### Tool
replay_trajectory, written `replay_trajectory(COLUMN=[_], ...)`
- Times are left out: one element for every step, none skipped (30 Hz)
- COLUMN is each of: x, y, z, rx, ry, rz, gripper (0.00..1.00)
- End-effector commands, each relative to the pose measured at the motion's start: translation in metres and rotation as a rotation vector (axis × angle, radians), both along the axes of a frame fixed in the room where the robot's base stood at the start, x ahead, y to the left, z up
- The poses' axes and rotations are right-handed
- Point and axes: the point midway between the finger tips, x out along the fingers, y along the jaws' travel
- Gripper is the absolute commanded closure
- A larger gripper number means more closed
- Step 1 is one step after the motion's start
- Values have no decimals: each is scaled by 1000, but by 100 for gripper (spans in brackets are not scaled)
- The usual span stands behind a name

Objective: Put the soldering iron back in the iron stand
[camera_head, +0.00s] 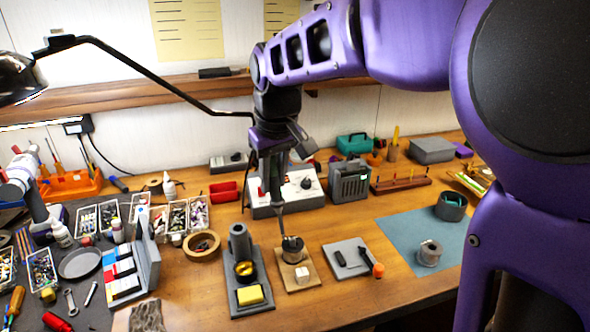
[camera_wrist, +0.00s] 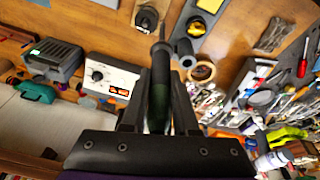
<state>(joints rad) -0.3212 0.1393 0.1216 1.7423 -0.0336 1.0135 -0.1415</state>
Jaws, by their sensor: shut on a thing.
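My gripper (camera_head: 274,172) is shut on the soldering iron (camera_head: 281,200), which hangs with its tip down; the fingers hide part of its handle. In the wrist view my gripper (camera_wrist: 160,75) holds the iron's dark green handle (camera_wrist: 159,105), with the thin tip pointing away. The tip is near the round tin on the wooden block, apparently above it. The iron stand (camera_head: 262,296) has a dark grey base, an upright tube, a brass-coloured cup and a yellow sponge. It is left of the iron; its tube (camera_wrist: 185,48) shows in the wrist view.
The tin (camera_head: 292,246) on its wooden block is right of the stand. A tape roll (camera_head: 202,245) is at its left. A white-fronted station (camera_head: 288,197) stands behind. A grey plate (camera_head: 347,259) with dark tools and a blue mat (camera_head: 420,232) are to the right.

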Motion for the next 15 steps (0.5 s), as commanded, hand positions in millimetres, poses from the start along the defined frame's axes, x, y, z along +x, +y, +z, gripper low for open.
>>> replay_trajectory(x=[6,9,13,15,17,19,20,21,22,23,23,23,24,24,24], y=[18,26,38,46,54,63,69,74,80,83,86,88,89,89,89], z=[8,12,18,23,26,31,34,37,40,42,42,43,42,41,39], rx=[21,32,48,60,72,85,94,102,112,117,121,124,125,127,127], ry=[-21,-32,-45,-56,-63,-73,-80,-84,-89,-92,-95,-96,-98,-98,-98], rz=[8,8,9,10,11,10,10,11,10,10,10,10,10,10,10], gripper=[100,100,100,100,100,100,100,100,100,100,100,100,100,100,100])
